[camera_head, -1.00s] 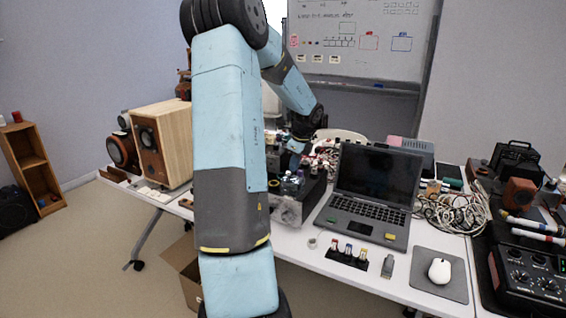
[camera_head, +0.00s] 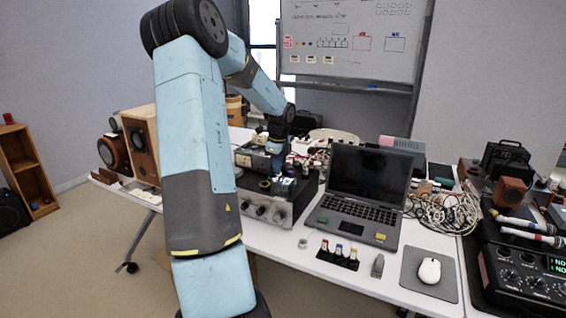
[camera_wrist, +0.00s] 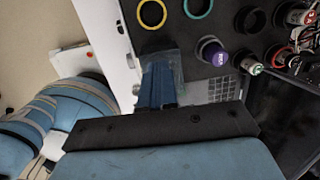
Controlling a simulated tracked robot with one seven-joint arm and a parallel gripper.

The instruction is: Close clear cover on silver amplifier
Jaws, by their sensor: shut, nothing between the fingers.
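The silver amplifier (camera_head: 262,207) stands on the table left of the laptop, with knobs on its silver front. Its dark top carries tubes and coloured rings, which also show in the wrist view (camera_wrist: 185,35). My gripper (camera_head: 276,163) is low over the amplifier's top. In the wrist view my gripper (camera_wrist: 159,72) is shut and points down near the amplifier's edge. A small see-through piece (camera_wrist: 177,64) shows beside the fingertips; it may be part of the clear cover. I cannot tell whether the fingers touch it. The cover's full outline and angle are unclear.
An open laptop (camera_head: 366,195) stands close on the right. Small bottles (camera_head: 338,253) and a mouse (camera_head: 429,271) are in front of and right of it. A wooden speaker (camera_head: 142,140) stands at the left. Tangled cables (camera_head: 447,212) lie right of the laptop.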

